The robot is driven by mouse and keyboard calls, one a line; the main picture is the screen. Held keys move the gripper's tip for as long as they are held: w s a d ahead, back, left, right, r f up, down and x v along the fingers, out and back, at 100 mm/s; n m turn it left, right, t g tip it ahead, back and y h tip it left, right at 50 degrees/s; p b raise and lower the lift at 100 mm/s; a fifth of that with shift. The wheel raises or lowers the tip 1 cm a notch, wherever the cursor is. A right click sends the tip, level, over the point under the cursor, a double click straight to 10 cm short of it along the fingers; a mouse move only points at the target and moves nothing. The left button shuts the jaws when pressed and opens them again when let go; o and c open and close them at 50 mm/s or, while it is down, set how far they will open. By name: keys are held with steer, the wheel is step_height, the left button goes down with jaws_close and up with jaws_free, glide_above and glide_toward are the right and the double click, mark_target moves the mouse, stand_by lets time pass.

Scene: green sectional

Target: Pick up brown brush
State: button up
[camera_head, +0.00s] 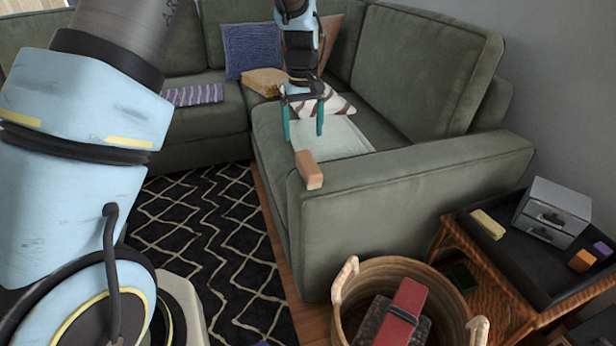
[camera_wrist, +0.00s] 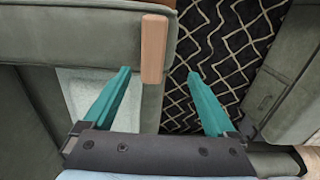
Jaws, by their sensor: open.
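The brown brush (camera_head: 309,170) is a small light-brown block-like piece on the front end of the green sofa's arm. In the wrist view the brush (camera_wrist: 153,48) lies along the sofa arm's edge beside the patterned rug, ahead of the fingertips. My gripper (camera_head: 304,136) has two teal fingers pointing down over the sofa seat, apart from the brush. In the wrist view my gripper (camera_wrist: 159,72) is open with nothing between its fingers. The underside of the brush is hidden.
The green sofa arm (camera_head: 420,174) runs right from the brush. A wicker basket (camera_head: 376,269) with dark and red items stands in front. A side table with a black tray (camera_head: 535,277) stands at right. Cushions (camera_head: 251,49) lie behind my gripper. The black rug (camera_head: 215,240) is clear.

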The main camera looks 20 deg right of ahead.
glide_above(308, 161)
steer(key=f, duration=0.5)
steer(key=shift+s+a+f, duration=0.1)
steer(key=shift+s+f, duration=0.05)
steer(key=shift+s, duration=0.05)
steer(key=shift+w+f+p, duration=0.1)
steer(key=shift+f+p, duration=0.6)
steer(key=shift+f, duration=2.25)
steer(key=shift+c, duration=0.3)
jaws_close()
step_height(308, 161, up, 10)
steer(key=shift+r+b, duration=0.1)
steer(key=shift+b, duration=0.4)
